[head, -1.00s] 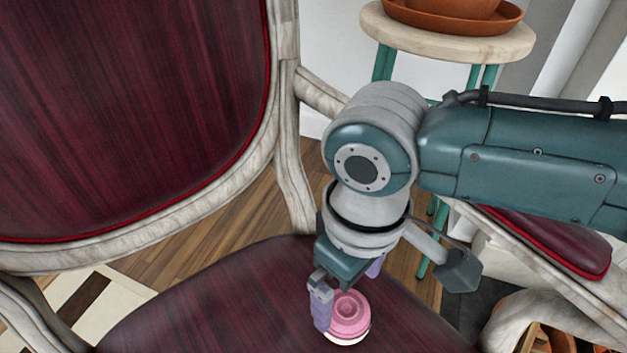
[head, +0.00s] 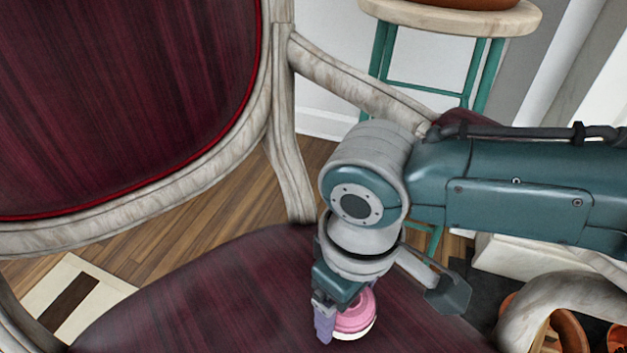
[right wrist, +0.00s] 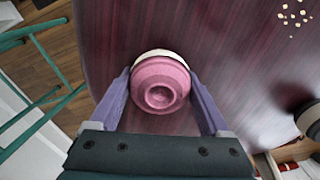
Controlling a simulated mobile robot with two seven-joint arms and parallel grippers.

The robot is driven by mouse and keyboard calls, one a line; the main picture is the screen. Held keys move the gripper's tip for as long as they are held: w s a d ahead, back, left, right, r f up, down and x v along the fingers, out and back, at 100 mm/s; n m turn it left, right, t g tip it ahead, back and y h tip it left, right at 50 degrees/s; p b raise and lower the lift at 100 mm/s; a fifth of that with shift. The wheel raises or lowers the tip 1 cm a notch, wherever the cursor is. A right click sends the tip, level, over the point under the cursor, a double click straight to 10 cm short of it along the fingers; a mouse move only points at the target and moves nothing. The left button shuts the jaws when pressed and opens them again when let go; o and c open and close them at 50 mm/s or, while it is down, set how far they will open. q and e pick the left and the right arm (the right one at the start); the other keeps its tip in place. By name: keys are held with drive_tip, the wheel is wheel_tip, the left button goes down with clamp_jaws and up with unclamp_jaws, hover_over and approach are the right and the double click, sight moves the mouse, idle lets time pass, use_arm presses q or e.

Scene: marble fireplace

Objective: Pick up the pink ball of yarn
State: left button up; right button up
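The pink ball of yarn (head: 356,311) appears as a round, ridged pink thing with a cream-white band at its base. It sits on the dark red seat (head: 215,290) of the chair. My right gripper (head: 345,322) points down over it; one lilac finger shows at its left, and the other is hidden. In the right wrist view the pink ball (right wrist: 160,85) lies between the two spread fingers of my right gripper (right wrist: 160,74). Whether the fingertips touch its sides I cannot tell. My left gripper is not in view.
The chair's pale wooden frame (head: 290,140) and red backrest (head: 110,90) rise behind and left. A stool (head: 480,20) with green legs stands at the back. Terracotta pots (head: 565,335) are at the lower right. The seat left of my gripper is clear.

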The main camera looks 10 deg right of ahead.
drive_tip(key=c, duration=0.8)
